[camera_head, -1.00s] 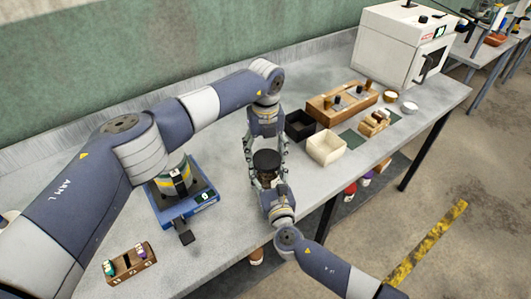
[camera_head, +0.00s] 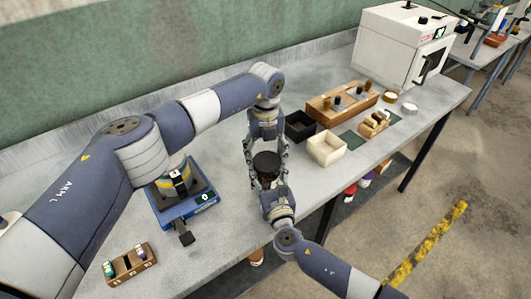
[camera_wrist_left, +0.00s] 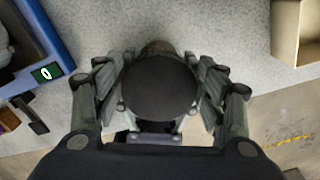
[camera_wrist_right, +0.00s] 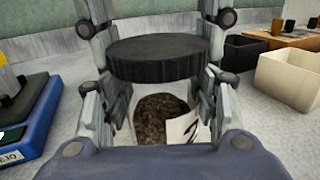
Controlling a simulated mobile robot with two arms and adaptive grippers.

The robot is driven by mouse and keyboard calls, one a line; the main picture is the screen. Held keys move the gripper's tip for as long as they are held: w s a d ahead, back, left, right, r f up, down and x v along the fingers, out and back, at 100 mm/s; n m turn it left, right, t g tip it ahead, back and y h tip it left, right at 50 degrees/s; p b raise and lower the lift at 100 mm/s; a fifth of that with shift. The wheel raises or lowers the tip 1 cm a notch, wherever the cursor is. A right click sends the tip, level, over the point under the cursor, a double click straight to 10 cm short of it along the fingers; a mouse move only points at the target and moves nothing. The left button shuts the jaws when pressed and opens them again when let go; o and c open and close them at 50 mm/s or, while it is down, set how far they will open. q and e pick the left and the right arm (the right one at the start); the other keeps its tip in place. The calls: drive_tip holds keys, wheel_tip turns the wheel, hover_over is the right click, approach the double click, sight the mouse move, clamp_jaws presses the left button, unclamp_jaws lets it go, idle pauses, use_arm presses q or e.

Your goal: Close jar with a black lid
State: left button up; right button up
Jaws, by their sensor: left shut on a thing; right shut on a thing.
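A round black lid (camera_head: 266,163) is between the fingers of my left gripper (camera_wrist_left: 160,92), which is shut on it from above. The lid fills the middle of the left wrist view (camera_wrist_left: 160,86). Below it, my right gripper (camera_wrist_right: 152,112) is shut on a clear jar (camera_wrist_right: 150,100) with brown grain inside and a white label. In the right wrist view the lid (camera_wrist_right: 158,58) lies level over the jar's top. I cannot tell whether it touches the rim. In the head view the jar is mostly hidden by the lid and the grippers.
A blue scale (camera_head: 190,205) stands to the left, with a small wooden rack (camera_head: 130,266) nearer the front edge. A cream open box (camera_head: 325,149), a black box (camera_head: 299,125) and a wooden rack (camera_head: 342,103) are to the right. A white oven (camera_head: 403,45) stands behind.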

use_arm(q)
drive_tip(key=shift+s+f, duration=0.1)
drive_tip(key=shift+f, duration=0.4)
use_arm(e)
drive_tip(key=shift+s, duration=0.1)
use_arm(q)
drive_tip(key=shift+o, duration=0.4)
drive_tip(key=shift+a+f, duration=0.1)
drive_tip(key=shift+a, duration=0.05)
use_arm(e)
drive_tip(key=shift+a+r, duration=0.15)
use_arm(q)
drive_tip(key=o, duration=0.6)
drive_tip(key=shift+o, duration=0.2)
drive_tip(key=shift+r, duration=0.2)
drive_tip(key=shift+r, duration=0.25)
wheel_tip(320, 180, up, 3)
drive_tip(key=shift+r, duration=0.25)
drive_tip(key=shift+d, duration=0.2)
drive_tip(key=c, duration=1.5)
